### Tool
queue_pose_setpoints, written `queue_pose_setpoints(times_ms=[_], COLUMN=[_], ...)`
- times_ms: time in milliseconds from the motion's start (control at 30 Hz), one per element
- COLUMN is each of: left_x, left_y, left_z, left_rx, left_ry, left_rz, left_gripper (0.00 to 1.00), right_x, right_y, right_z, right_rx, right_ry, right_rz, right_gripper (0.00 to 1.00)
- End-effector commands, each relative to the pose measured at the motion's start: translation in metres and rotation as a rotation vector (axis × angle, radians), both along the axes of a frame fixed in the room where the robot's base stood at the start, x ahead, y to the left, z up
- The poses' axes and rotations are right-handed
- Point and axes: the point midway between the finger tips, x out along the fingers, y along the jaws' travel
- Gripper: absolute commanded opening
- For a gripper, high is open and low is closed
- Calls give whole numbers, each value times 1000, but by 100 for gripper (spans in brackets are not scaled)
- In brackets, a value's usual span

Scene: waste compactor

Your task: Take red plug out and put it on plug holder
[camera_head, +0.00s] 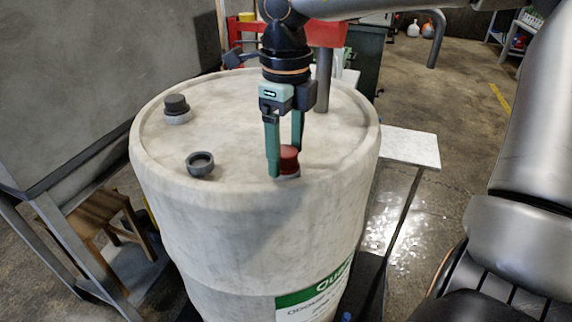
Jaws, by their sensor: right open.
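The red plug (289,157) sits upright on a pale collar at the front right of the top of a large whitish drum (245,215). My right gripper (285,162) points down from above, its two green fingers open around the red plug. One finger is at the plug's left and front; the other is behind it and partly hidden. I cannot tell whether the fingers touch it. No part clearly shows as the plug holder. A dark grey ring (200,164) stands on the drum top left of the gripper. My left gripper is not in view.
A black plug (176,105) sits in a collar at the drum's back left. A grey pipe (323,80) rises close behind my gripper. A white panel (408,147) lies right of the drum. A wooden stool (95,215) stands at the left.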

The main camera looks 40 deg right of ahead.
Motion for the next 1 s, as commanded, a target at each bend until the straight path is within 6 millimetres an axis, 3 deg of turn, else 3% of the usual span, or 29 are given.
queue_pose_setpoints(times_ms=[233, 467, 700, 1000], left_x=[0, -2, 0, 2], left_y=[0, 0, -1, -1], left_z=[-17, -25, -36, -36], left_rx=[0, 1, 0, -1], left_ry=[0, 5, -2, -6], left_rz=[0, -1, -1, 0], left_gripper=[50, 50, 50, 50], right_x=[0, 0, 0, 0], right_y=[0, 0, 0, 0], right_z=[-2, -1, -2, -2], right_rx=[-3, -3, -1, 0], right_ry=[-3, -3, -2, -1], right_rz=[-320, -474, -799, -873], right_gripper=[77, 77, 77, 77])
